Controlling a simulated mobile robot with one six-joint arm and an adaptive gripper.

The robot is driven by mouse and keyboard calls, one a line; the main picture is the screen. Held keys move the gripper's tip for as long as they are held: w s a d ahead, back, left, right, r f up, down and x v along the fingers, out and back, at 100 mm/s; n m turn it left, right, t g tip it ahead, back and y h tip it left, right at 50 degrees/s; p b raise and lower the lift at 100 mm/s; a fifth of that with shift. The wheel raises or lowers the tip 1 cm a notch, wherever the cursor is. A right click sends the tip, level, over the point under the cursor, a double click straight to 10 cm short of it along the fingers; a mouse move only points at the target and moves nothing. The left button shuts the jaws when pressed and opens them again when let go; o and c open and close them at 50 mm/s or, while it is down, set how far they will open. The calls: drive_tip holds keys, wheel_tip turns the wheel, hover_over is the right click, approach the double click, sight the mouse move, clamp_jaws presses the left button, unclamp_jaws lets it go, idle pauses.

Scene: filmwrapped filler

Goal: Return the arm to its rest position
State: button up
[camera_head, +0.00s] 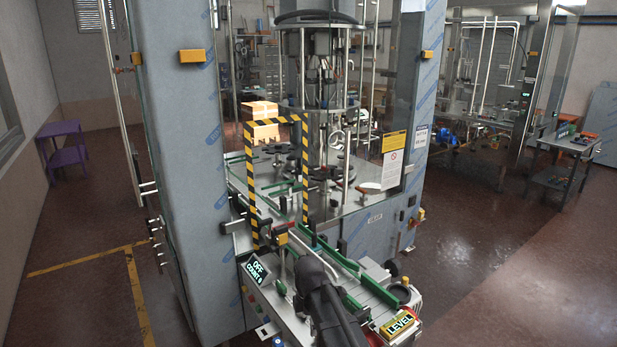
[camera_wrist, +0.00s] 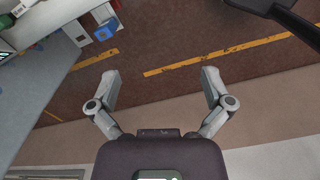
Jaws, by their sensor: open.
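My gripper (camera_wrist: 157,88) shows in the wrist view with its two grey fingers spread wide apart. It is open and nothing is between the fingers. Below it in that view are the dark red floor and a yellow floor line (camera_wrist: 225,54). In the head view my dark arm (camera_head: 322,300) rises from the bottom edge in front of the filling machine's conveyor. My gripper cannot be made out in the head view.
The filling machine (camera_head: 180,150) with its film-covered grey columns fills the middle. Its conveyor (camera_head: 345,262) carries an "OFF COUNT" display (camera_head: 257,270) and a yellow "LEVEL" box (camera_head: 399,324). A purple stand (camera_head: 66,155) is far left.

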drive_tip(key=s+d+f+m+b, duration=0.5)
drive_tip(key=d+f+m+b, duration=0.1)
drive_tip(key=m, duration=0.4)
drive_tip(key=s+d+f+m+b, duration=0.6)
drive_tip(key=d+f+m+b, duration=0.1)
drive_tip(key=d+m, duration=0.3)
drive_tip(key=shift+s+d+f+m+b, duration=0.3)
drive_tip(key=shift+f+m, duration=0.2)
drive_tip(key=shift+m, duration=0.2)
